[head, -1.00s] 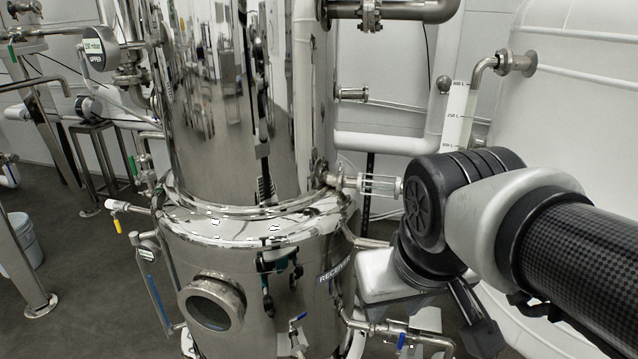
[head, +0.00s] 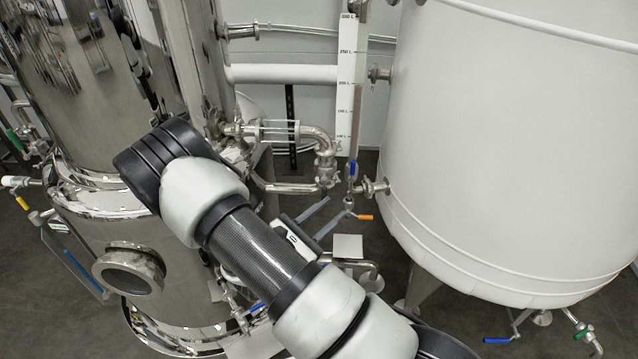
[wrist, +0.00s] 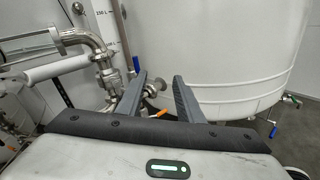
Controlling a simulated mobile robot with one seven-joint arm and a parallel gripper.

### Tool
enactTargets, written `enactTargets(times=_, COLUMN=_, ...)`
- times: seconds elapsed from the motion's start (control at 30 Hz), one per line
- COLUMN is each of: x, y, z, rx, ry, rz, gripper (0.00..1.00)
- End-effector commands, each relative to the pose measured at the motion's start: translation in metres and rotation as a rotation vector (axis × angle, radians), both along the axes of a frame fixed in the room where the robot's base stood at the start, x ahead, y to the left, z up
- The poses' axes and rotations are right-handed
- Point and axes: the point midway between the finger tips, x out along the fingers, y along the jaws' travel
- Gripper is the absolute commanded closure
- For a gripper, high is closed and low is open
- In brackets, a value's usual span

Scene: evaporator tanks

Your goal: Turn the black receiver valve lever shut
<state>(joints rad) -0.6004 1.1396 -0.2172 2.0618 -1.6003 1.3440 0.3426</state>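I cannot make out a black lever in either current view. The receiver (head: 185,225) is the shiny steel vessel at left in the head view. A sight-glass pipe (head: 272,130) runs from it to an elbow and a steel valve body (head: 325,170), which also shows left of my fingers in the wrist view (wrist: 106,76). My gripper (head: 337,205) is open and empty, its two grey fingers apart, below and in front of this pipework. In the wrist view my gripper (wrist: 159,76) points at the white tank, with a steel fitting behind the gap.
A blue lever (head: 352,168) and an orange lever (head: 365,217) sit close to my fingertips. The large white tank (head: 500,150) fills the right side. A level gauge (head: 347,75) stands behind. More pipework with a blue handle (head: 256,308) lies below my arm.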

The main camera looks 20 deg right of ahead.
Motion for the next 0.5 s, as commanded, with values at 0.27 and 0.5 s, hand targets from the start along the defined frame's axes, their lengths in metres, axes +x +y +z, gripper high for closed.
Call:
enactTargets(times=0.27, x=0.016, y=0.043, z=-0.082, rx=-0.198, ry=0.165, rz=0.390, gripper=0.67)
enactTargets(times=0.5, x=0.025, y=0.044, z=-0.098, rx=-0.222, ry=0.189, rz=0.456, gripper=0.67)
